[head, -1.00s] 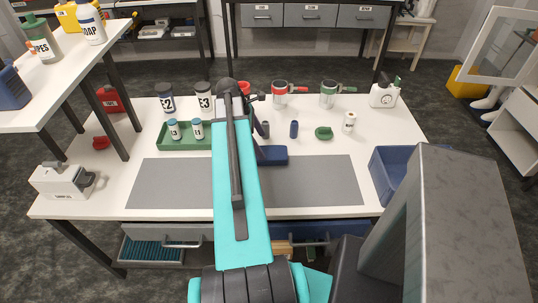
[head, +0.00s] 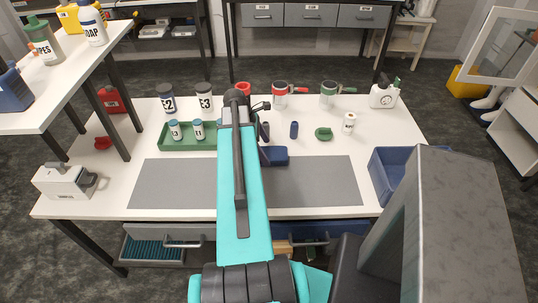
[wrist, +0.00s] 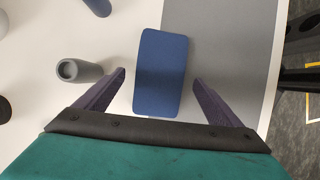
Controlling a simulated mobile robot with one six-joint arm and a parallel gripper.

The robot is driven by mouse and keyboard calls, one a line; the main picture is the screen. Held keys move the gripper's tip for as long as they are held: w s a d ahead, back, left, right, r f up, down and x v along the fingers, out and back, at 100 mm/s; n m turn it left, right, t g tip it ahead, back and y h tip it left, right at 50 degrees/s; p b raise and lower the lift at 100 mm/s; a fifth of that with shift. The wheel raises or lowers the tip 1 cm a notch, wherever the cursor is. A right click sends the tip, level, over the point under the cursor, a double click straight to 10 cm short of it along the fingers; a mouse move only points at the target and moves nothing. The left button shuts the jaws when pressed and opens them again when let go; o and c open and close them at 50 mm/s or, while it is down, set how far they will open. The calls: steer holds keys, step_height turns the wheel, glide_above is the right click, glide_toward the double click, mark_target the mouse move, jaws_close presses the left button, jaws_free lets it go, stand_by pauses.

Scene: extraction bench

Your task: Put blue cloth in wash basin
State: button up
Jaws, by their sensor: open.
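The blue cloth (head: 277,154) is a flat dark blue rectangle at the back edge of the grey mat, partly hidden behind my arm in the head view. In the wrist view the cloth (wrist: 161,62) lies between the two fingers of my gripper (wrist: 159,78), with a gap on each side. The gripper is open and holds nothing; how high it is above the cloth is hard to tell. In the head view my arm mostly hides the gripper. The wash basin (head: 381,178) is a blue open bin at the bench's right end, partly hidden by my own body.
A grey cylinder (wrist: 78,71) stands just left of the gripper in the wrist view. The mat's right part is clear.

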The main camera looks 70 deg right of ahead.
mark_target(267, 153)
steer(key=shift+x, duration=1.15)
steer(key=shift+c, duration=0.4)
steer(key=c, duration=1.2)
steer(key=shift+r, duration=0.2)
steer(key=shift+r+b, duration=0.85)
steer(key=shift+r, duration=4)
